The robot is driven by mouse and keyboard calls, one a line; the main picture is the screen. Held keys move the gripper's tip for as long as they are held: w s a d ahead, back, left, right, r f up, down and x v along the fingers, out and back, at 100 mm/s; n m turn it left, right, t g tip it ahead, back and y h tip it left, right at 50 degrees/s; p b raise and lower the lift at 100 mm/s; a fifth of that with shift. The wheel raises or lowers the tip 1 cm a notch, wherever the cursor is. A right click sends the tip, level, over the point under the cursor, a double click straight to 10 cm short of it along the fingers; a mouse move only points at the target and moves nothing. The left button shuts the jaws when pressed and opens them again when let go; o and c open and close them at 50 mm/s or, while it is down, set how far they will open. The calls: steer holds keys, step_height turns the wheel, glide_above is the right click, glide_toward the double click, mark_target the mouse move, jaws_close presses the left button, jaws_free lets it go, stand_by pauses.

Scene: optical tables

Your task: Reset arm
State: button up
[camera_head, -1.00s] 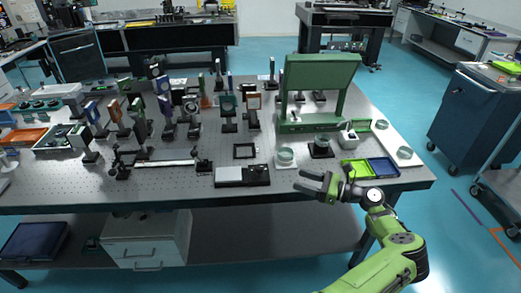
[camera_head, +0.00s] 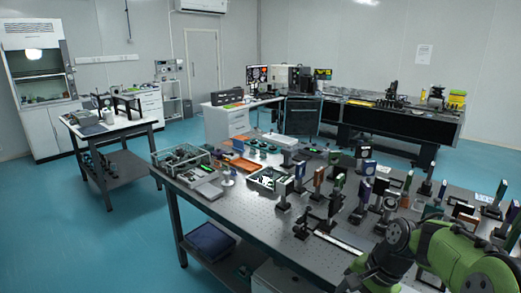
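My green arm shows in the lower right corner of the head view, folded over the front right part of the optical table (camera_head: 225,200). Its end, with my gripper (camera_head: 352,284), points down and left at the bottom edge of the picture. The fingers are dark, small and partly cut off there, so their opening cannot be told. I see nothing held in the part that shows.
Mounted optics (camera_head: 360,205) stand close beside my arm on the table. A clear-walled box (camera_head: 180,160) and an orange tray (camera_head: 240,164) lie at its left end. A white side table (camera_head: 105,125) stands at the left. Blue floor is free between them.

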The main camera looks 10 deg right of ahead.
steer(key=s+a+r+n+t+h, duration=0.1)
steer(key=s+a+r+n, duration=0.2)
steer(key=s+n, duration=0.1)
steer(key=s+a+r+n+t+h+p, duration=0.1)
steer(key=s+a+r+n, duration=0.2)
steer(key=s, duration=0.4)
steer(key=s+a+r+n+t+h, duration=0.1)
steer(key=s+a+r+n+t, duration=0.1)
steer(key=s+n, duration=0.3)
steer(key=shift+s+a+r+h, duration=0.3)
steer(key=shift+a+r, duration=0.1)
steer(key=shift+a, duration=0.5)
